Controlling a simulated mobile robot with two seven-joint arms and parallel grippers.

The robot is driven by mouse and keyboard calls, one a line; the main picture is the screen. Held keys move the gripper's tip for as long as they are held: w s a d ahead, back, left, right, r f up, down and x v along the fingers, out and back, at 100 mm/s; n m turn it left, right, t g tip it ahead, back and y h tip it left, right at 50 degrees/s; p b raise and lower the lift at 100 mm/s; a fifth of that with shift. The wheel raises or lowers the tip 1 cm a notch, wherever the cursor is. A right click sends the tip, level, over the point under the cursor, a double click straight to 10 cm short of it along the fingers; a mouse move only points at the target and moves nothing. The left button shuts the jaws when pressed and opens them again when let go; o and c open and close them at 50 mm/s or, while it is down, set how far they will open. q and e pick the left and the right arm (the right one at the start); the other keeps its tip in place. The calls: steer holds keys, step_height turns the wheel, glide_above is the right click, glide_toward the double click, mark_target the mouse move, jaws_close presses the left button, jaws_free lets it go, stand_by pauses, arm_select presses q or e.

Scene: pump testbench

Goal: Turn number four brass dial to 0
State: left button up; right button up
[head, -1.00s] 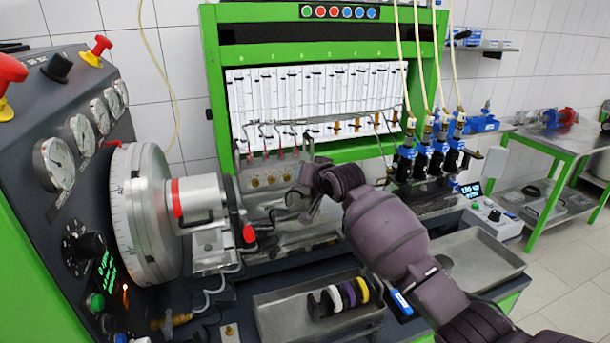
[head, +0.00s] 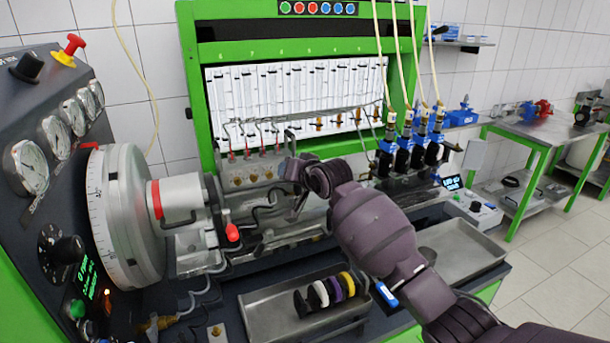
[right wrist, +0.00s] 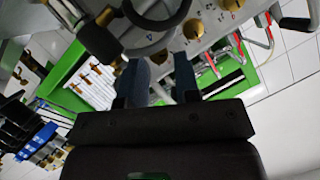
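Several small brass dials (head: 256,178) sit in a row on the metal block behind my right gripper in the head view. Larger brass dials (right wrist: 193,28) show at the top of the right wrist view, on a grey panel with small markings. I cannot tell which dial is number four, nor read its setting. My right gripper (head: 298,207) is in front of this panel. In the right wrist view its two fingers (right wrist: 160,80) are apart, with the tips close to the dials. I see no dial clearly held between them. My left gripper is out of view.
A large silver drum (head: 125,215) and red-handled fittings (head: 232,232) stand left of my right gripper. A metal tray (head: 262,318) with coloured rings lies below it. Blue-and-black injectors (head: 402,155) with hoses stand to its right. An empty tray (head: 465,250) is at the right.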

steer(key=b+v, duration=0.1)
steer(key=v, duration=0.8)
steer(key=shift+s+d, duration=0.2)
steer(key=shift+s, duration=0.05)
